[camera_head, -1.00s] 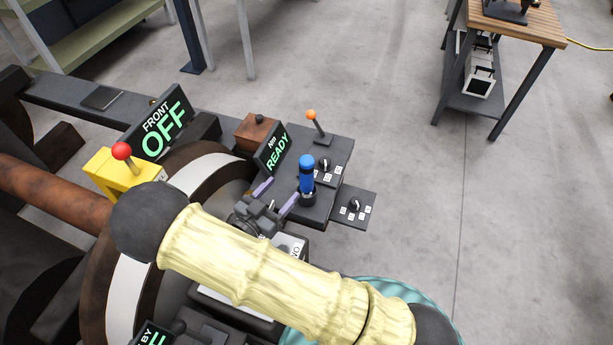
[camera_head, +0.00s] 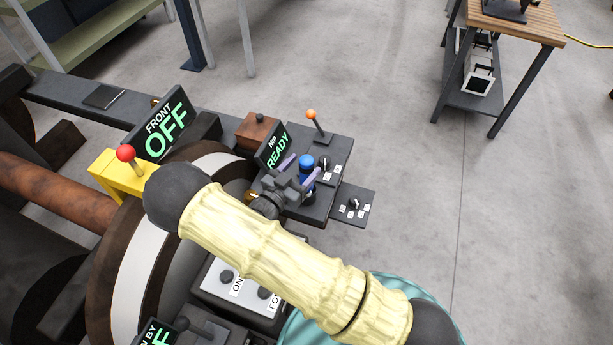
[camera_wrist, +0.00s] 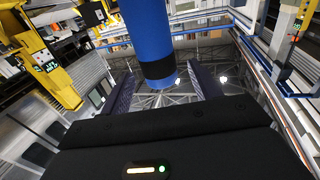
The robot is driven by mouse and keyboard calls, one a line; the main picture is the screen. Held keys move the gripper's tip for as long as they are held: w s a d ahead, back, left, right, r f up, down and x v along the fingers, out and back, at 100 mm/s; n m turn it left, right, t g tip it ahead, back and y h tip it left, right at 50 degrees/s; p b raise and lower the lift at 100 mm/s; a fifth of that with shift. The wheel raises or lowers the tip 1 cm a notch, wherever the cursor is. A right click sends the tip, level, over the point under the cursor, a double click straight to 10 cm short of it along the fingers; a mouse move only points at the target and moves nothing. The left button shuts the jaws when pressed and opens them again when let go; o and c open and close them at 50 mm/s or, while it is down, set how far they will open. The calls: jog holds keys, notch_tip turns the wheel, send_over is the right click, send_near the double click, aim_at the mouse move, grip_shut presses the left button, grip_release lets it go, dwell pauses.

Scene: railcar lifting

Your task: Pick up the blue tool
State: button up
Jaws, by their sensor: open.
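The blue tool (camera_head: 306,166) stands upright on the dark control stand beside the "Nm READY" display. In the wrist view it is a large blue cylinder (camera_wrist: 150,38) coming down from the top, between the two fingers and a little left of the middle. My gripper (camera_head: 299,168) is open, with one purple-grey finger on each side of the tool in the head view. The wrist view also shows both fingers of my gripper (camera_wrist: 166,92) apart. I cannot tell whether either finger touches the tool. The tool's lower part is partly hidden by my gripper.
The "Nm READY" display (camera_head: 273,146) is close left of the tool. An orange-knobbed lever (camera_head: 315,122) stands behind it, and a dial panel (camera_head: 352,206) lies to the right. A red-knobbed yellow box (camera_head: 118,175) is at left. Open floor lies to the right.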

aim_at(311, 158)
jog(key=p+x, duration=0.1)
jog(key=x, duration=0.3)
jog(key=shift+w+d+f, duration=0.1)
jog(key=shift+w+d, duration=0.05)
jog(key=shift+w, duration=0.1)
jog(key=c, duration=1.2)
jog(key=shift+o, duration=0.2)
notch_tip(311, 158, up, 10)
jog(key=shift+r+b, duration=0.1)
jog(key=shift+b, duration=0.3)
